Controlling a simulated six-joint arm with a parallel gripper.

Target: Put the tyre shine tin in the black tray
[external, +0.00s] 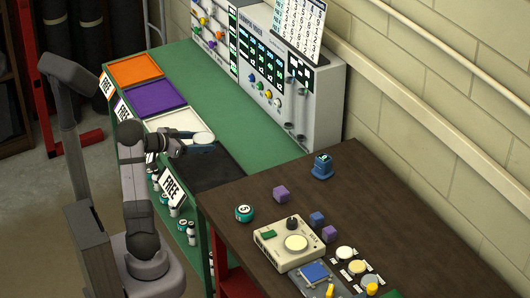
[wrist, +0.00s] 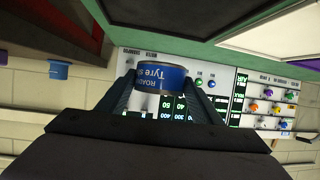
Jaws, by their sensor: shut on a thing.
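The tyre shine tin (wrist: 162,78) is a short blue round tin with a pale top and a label reading "Tyre s…" in the wrist view. My gripper (wrist: 160,92) is shut on it, one finger on each side. In the external view my gripper (external: 198,149) holds the tin (external: 204,137) near the border of the white and black trays. Its height above them is hard to tell. The black tray (external: 222,177) lies on the green bench, partly hidden by my arm. It also shows at the top of the wrist view (wrist: 150,14).
White (external: 178,121), purple (external: 152,98) and orange (external: 135,69) trays run along the bench. A control panel (external: 270,75) stands behind.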

